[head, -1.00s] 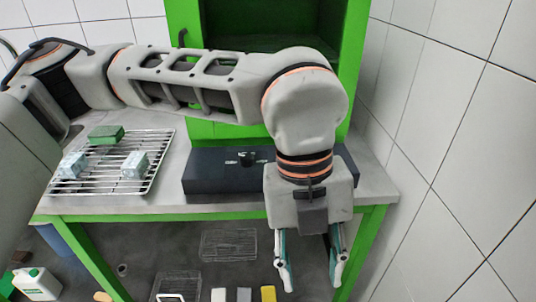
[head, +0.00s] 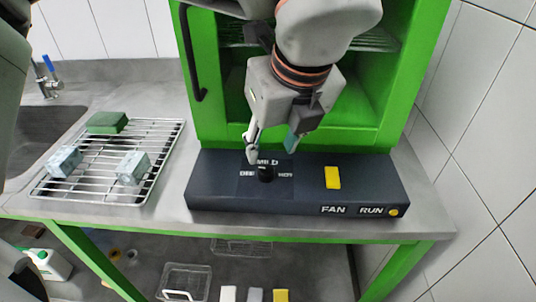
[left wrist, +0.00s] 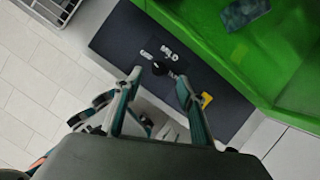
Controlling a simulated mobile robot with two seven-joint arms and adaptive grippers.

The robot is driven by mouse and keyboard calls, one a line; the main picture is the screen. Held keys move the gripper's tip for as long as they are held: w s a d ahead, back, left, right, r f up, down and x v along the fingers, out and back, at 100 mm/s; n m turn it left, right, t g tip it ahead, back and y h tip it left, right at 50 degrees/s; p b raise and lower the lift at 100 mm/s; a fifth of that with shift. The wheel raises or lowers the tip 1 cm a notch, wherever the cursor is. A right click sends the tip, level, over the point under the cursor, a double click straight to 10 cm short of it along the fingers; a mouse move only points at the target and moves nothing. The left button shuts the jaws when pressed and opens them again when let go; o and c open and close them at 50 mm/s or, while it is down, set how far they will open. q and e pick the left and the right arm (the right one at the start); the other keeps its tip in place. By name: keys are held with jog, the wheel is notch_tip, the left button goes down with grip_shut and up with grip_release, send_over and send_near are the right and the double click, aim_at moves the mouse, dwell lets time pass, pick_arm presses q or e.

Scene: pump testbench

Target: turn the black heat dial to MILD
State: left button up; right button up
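The black heat dial (head: 265,173) stands on the front left part of the dark control box (head: 215,192). Labels around it read MILD above and HOT at right; the left label is only partly readable. I cannot tell which label the dial points to. My left gripper (head: 271,150) is open and empty, above and just behind the dial, pointing down. In the left wrist view the dial (left wrist: 160,68) shows just beyond the gap between the open fingertips (left wrist: 159,83), apart from them. My right gripper is out of view.
A yellow switch (head: 332,177) and a yellow RUN button (head: 393,212) are on the box right of the dial. An open green cabinet (head: 420,70) stands behind. A wire rack (head: 85,195) with a green block and two pale blocks lies at left.

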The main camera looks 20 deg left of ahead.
aim_at(266, 167)
pick_arm(q)
jog(key=x, duration=0.3)
jog(key=shift+s+f+b, duration=0.2)
jog(key=shift+f+b, duration=0.1)
jog(key=x, duration=0.3)
jog(key=shift+w+a+f, duration=0.1)
jog(key=shift+w+f, duration=0.05)
jog(key=shift+f, duration=0.05)
jog(key=shift+w+f, duration=0.1)
jog(key=shift+f, duration=0.05)
jog(key=c, duration=1.1)
jog(key=shift+c, duration=0.2)
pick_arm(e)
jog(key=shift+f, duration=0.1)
